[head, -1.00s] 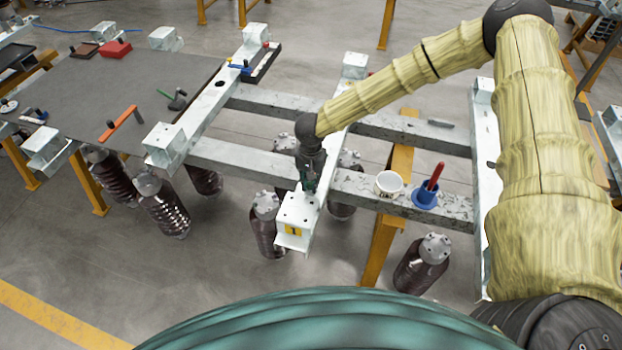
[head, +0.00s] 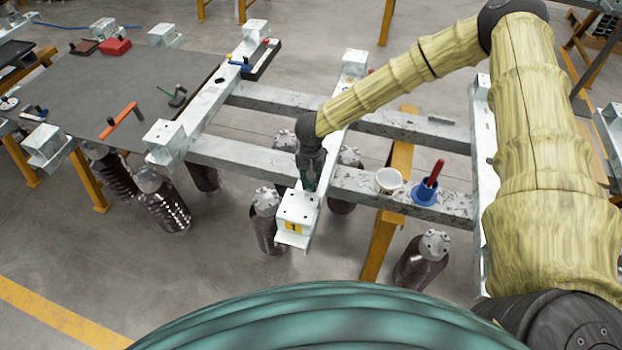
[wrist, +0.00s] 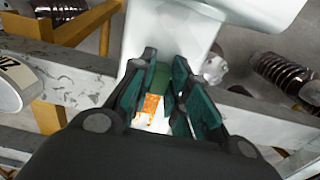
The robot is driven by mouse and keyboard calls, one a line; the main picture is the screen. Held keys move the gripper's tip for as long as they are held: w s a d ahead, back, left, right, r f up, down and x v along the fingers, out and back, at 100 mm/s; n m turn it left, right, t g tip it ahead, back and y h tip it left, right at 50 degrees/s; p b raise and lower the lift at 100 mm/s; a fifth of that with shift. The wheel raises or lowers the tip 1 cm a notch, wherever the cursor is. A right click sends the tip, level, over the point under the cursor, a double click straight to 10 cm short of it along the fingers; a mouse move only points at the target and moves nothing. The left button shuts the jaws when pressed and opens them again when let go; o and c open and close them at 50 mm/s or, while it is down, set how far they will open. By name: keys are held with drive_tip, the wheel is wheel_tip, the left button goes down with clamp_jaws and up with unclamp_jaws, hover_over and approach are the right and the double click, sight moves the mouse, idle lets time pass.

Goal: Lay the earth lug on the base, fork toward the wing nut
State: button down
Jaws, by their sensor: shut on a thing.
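My gripper (head: 309,187) points down over the white steel beam (head: 298,209), close behind its block end with the yellow "1" label. In the wrist view the teal finger pads of my gripper (wrist: 160,82) close around a small green and orange piece (wrist: 151,104), which I take to be the earth lug. The fingers hide part of it, and I cannot tell which way its fork points. I cannot tell whether it touches the white surface below. The base and the wing nut cannot be made out clearly in either view.
A white cup (head: 388,181) and a blue holder (head: 425,195) with a red-handled tool stand on the grey crossbeam to the right. A grey table (head: 150,85) with several tools is at the left. Dark ribbed insulators (head: 163,205) stand below the frame.

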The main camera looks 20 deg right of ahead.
drive_tip(key=c, duration=1.3)
unclamp_jaws()
wheel_tip(320, 180, up, 12)
drive_tip(key=shift+f, duration=0.1)
drive_tip(key=shift+s, duration=0.1)
